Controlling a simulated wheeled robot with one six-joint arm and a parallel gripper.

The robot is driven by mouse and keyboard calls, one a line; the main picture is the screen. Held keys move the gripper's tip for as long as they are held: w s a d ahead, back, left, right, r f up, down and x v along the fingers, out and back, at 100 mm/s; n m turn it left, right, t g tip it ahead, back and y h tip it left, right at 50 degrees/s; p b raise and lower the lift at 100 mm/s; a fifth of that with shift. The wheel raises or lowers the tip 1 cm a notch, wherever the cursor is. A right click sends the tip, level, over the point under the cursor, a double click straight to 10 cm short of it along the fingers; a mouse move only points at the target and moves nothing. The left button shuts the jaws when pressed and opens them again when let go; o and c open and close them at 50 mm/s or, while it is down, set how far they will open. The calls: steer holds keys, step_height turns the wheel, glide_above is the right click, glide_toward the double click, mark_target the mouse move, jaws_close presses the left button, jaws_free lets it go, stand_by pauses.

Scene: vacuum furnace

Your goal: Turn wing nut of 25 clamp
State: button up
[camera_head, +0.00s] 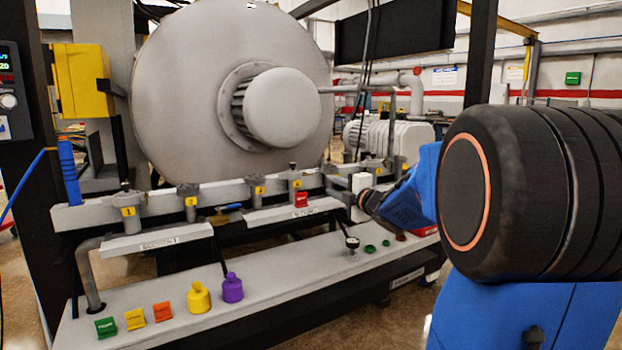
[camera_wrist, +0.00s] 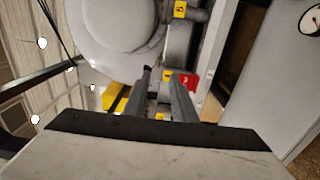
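My gripper (camera_wrist: 163,72) shows in the wrist view with two grey fingers apart and a gap between them. I see nothing clearly held there. In the head view my gripper (camera_head: 336,183) points left at the right part of the pipe rail (camera_head: 232,190). Several grey clamped fittings with yellow number labels stand along this rail. A yellow label (camera_wrist: 166,75) shows between the fingertips, beside a red tag (camera_wrist: 188,82). The same red tag (camera_head: 301,199) hangs left of my gripper in the head view. I cannot make out the 25 clamp or its wing nut.
A large round furnace door (camera_head: 190,60) stands behind the rail. The lower shelf (camera_head: 270,295) bears a yellow knob (camera_head: 199,297), a purple knob (camera_head: 232,288) and coloured switches. A black post (camera_head: 480,50) rises behind my arm.

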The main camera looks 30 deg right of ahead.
mark_target(308, 175)
steer(key=w, duration=1.3)
steer(key=shift+w+a, duration=0.25)
steer(key=shift+w, duration=0.05)
jaws_close()
